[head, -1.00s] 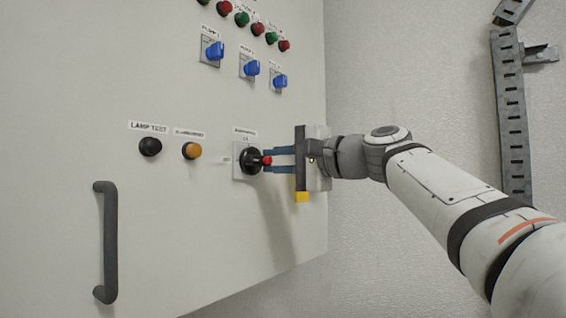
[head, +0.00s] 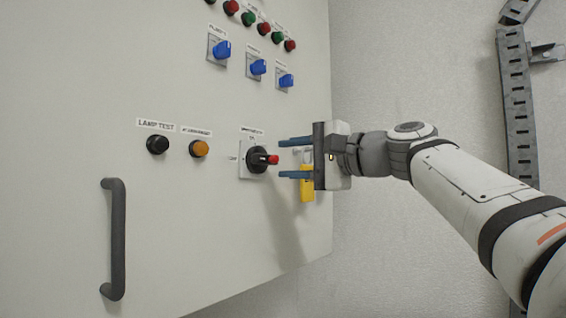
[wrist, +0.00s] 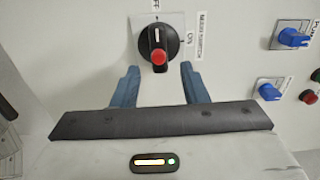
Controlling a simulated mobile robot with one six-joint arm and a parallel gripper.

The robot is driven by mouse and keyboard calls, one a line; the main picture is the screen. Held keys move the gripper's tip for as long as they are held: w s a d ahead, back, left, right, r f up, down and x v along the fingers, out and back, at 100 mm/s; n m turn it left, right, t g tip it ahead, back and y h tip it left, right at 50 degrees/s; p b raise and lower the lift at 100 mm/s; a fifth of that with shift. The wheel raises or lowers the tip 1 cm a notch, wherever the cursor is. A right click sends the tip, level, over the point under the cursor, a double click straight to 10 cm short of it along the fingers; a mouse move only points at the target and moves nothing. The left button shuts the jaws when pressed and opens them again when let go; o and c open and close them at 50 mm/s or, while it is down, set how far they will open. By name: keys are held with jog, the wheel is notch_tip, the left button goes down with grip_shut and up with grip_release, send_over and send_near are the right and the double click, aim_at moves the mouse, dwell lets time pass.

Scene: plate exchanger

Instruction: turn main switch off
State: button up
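The main switch (head: 257,160) is a black rotary knob with a red-tipped handle on a pale plate, below a small label. In the head view its red tip points right. In the wrist view the knob (wrist: 157,40) has a white line pointing up and its red end down.
A yellow padlock-like object (head: 307,184) shows beside and partly behind my gripper. Blue selector knobs (head: 257,67) and red and green buttons are above. A black lamp-test button (head: 158,144), an orange button (head: 199,148) and a dark door handle (head: 114,238) are to the left.

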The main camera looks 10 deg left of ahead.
jog(key=v, duration=0.5)
jog(key=shift+b, duration=0.3)
jog(key=w+d+f+h+p, duration=0.1)
jog(key=d+f+h, duration=0.2)
jog(key=f, duration=0.5)
jog(key=d+f+h+p, duration=0.1)
jog(key=d+f+h, duration=0.15)
jog(key=f, duration=0.55)
jog(key=s+d+f+n+g+h, duration=0.1)
jog(key=s+d+f+h, duration=0.2)
jog(key=s+d+f, duration=0.3)
jog(key=s+d+f+n+g+h+p, duration=0.1)
jog(key=s+d+f+h, duration=0.3)
jog(key=f, duration=1.3)
jog(key=s+d+f+n+g+h+p, duration=0.1)
jog(key=s+d+f+n+g+h, duration=0.1)
jog(key=s+d+f+h, duration=0.2)
jog(key=s+d+f, duration=0.3)
jog(key=s+f, duration=0.1)
jog(key=f, duration=0.3)
jog(key=shift+s+d+f, duration=0.25)
jog(key=shift+s+d, duration=0.05)
jog(key=shift+s, duration=0.1)
